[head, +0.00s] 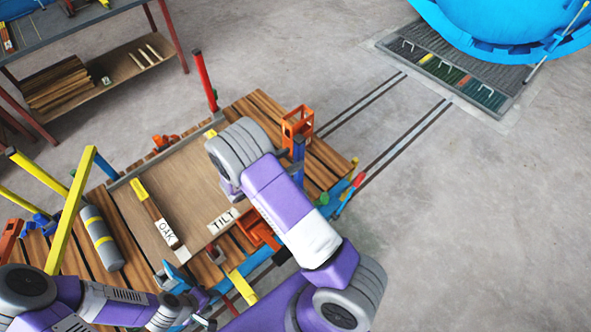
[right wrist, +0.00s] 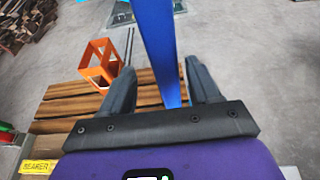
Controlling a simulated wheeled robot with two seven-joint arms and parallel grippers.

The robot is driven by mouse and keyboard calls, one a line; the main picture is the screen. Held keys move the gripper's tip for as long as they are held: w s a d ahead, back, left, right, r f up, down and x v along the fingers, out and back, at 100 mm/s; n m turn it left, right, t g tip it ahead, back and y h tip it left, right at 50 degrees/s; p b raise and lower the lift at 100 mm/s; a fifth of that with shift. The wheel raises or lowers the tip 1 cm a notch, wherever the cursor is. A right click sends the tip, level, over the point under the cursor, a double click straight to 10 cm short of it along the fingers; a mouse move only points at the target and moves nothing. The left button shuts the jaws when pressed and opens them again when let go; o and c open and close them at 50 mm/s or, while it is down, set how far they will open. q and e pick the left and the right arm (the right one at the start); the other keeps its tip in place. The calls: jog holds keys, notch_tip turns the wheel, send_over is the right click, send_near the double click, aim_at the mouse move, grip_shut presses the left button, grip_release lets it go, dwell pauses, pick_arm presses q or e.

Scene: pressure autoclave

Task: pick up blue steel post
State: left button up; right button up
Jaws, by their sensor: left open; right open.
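The blue steel post (head: 299,155) stands upright near the far right edge of the slatted wooden cart, beside my right arm. In the right wrist view the blue post (right wrist: 158,50) rises between the two fingers of my right gripper (right wrist: 158,75). That gripper is open, with a gap visible on each side of the post.
An orange frame (head: 297,125) stands close to the post and shows left of it in the right wrist view (right wrist: 100,62). A red post (head: 205,80), yellow bars (head: 70,210), a grey cylinder (head: 101,238) and an OAK-labelled piece (head: 155,215) crowd the cart.

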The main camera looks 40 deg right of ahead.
aim_at(303, 155)
jog(key=x, duration=0.4)
jog(key=shift+s+d+f+p, duration=0.15)
jog(key=shift+s+d+p, duration=0.15)
jog(key=shift+s+d, duration=0.1)
jog(key=shift+w+d+f, duration=0.15)
jog(key=shift+d, duration=0.2)
grip_shut()
